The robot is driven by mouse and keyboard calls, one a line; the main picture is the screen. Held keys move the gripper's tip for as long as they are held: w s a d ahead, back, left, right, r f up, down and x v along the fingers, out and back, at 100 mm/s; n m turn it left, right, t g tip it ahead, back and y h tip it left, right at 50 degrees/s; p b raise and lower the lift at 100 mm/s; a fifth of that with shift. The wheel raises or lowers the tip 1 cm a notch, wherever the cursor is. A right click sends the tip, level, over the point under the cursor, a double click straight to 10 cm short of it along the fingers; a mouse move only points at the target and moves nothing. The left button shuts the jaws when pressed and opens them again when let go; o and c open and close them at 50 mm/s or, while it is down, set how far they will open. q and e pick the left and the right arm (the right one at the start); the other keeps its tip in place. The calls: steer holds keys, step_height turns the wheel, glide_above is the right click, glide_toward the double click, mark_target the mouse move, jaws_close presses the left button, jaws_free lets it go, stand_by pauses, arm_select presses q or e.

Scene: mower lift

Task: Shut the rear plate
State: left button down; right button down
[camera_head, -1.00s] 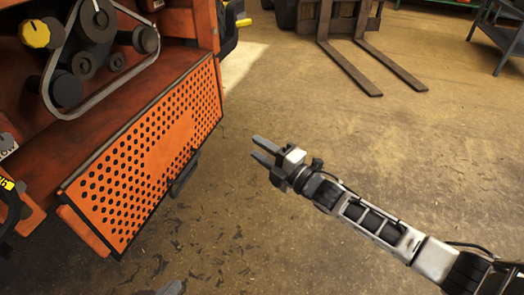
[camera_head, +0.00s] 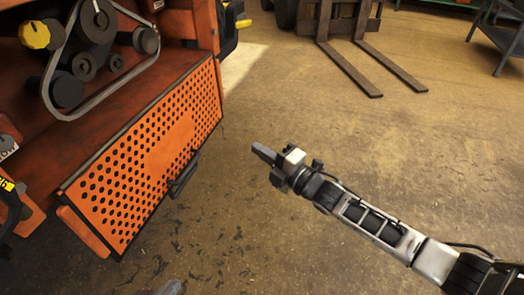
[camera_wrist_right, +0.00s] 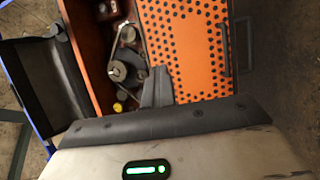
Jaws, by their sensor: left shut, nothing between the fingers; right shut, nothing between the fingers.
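The rear plate (camera_head: 150,155) is an orange perforated panel at the lower left of the head view. It hangs folded down from the orange machine, leaving the belt and pulleys exposed. Its dark handle (camera_head: 184,174) is on the outer edge. My right gripper (camera_head: 263,152) is shut and empty, to the right of the plate and apart from it. In the right wrist view, the shut fingers (camera_wrist_right: 158,88) appear in front of the plate (camera_wrist_right: 185,45), with the handle (camera_wrist_right: 225,50) at its right edge. Only a small grey tip of my left gripper (camera_head: 170,287) shows at the bottom edge.
The machine's belt and pulleys (camera_head: 85,60) and yellow knob (camera_head: 34,35) are above the plate. Forklift tines (camera_head: 370,70) lie on the floor at the back. A metal stand (camera_head: 500,40) is at the upper right. The floor between is clear.

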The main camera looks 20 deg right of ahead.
stand_by(0.8)
steer(key=c, duration=1.4)
jaws_free()
